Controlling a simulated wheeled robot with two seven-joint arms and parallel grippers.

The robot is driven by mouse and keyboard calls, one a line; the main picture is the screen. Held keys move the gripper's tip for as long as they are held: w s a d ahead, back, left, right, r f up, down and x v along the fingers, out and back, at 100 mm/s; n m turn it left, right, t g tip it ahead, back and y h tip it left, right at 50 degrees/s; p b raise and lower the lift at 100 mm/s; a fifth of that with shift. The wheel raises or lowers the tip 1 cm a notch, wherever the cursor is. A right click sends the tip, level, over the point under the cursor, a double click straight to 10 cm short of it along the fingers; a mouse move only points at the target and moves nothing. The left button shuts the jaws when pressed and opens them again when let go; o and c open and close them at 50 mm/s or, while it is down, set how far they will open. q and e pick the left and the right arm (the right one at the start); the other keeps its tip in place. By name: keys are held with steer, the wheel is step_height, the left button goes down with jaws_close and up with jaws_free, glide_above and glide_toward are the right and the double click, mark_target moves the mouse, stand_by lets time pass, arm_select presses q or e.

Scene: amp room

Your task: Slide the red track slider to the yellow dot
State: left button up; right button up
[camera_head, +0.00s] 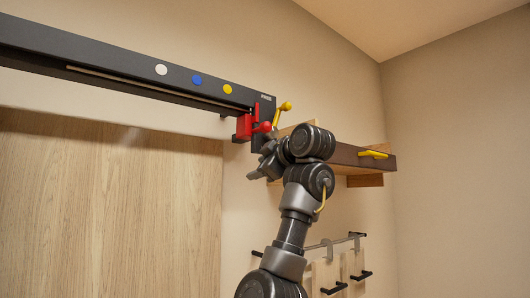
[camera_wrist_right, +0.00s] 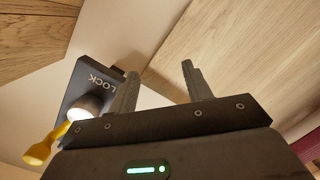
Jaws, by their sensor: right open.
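The red track slider (camera_head: 244,126) sits at the right end of the long dark rail (camera_head: 110,72), with a round red knob sticking out. The yellow dot (camera_head: 227,89) is on the rail's face, up and left of the slider; a blue dot (camera_head: 196,79) and a white dot (camera_head: 161,70) lie further left. My right gripper (camera_head: 258,170) is just below the slider, apparently apart from it. In the wrist view the right gripper (camera_wrist_right: 160,78) is open with nothing between its fingers. The slider cannot be made out there. My left gripper is out of view.
A yellow lever (camera_head: 285,106) is right beside the slider; the wrist view shows a dark block marked LOCK (camera_wrist_right: 92,88). A shelf with a yellow handle (camera_head: 374,154) is to the right. Hooks and hanging boards (camera_head: 330,272) are below. A wooden panel (camera_head: 110,200) fills the lower left.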

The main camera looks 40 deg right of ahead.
steer(key=n+t, duration=0.2)
glide_toward(269, 125)
steer(key=shift+y, duration=0.4)
steer(key=w+p, duration=0.2)
steer(key=w, duration=0.1)
steer(key=w+p, duration=0.2)
steer(key=w, duration=0.2)
steer(key=w+p, duration=0.2)
steer(key=w, duration=0.1)
steer(key=shift+w+d+r+p, duration=0.1)
steer(key=shift+w+d+p, duration=0.1)
steer(key=shift+d+p, duration=0.2)
steer(key=shift+w, duration=0.5)
jaws_close()
